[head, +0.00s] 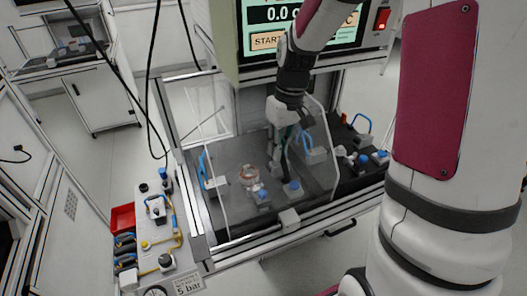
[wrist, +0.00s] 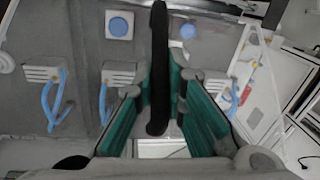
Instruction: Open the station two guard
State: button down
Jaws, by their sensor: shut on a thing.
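My gripper (head: 284,140) is inside the test bench, below the display. In the wrist view, its green-padded fingers (wrist: 160,92) are shut on a long black bar (wrist: 158,45), which looks like a guard handle. The bar stands upright in that picture. In the head view, a clear guard panel (head: 322,165) with a curved upper edge is beside my gripper, over the dark bench floor. Another clear panel (head: 208,125) is at the left of the bench. I cannot tell which panel the bar belongs to, and its lower end is partly hidden.
Blue-handled clamps (head: 205,172) and a stator-like ring (head: 250,178) sit on the bench. Black cables hang at the upper left.

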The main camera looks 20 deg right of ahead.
jog(key=d, duration=3)
jog(key=shift+r, duration=0.15)
jog(key=c, duration=1.6)
grip_release()
jog(key=shift+c, duration=0.2)
notch_tip(320, 180, up, 12)
jog(key=d, duration=0.1)
jog(key=shift+w+d, duration=0.15)
jog(key=shift+d, duration=0.05)
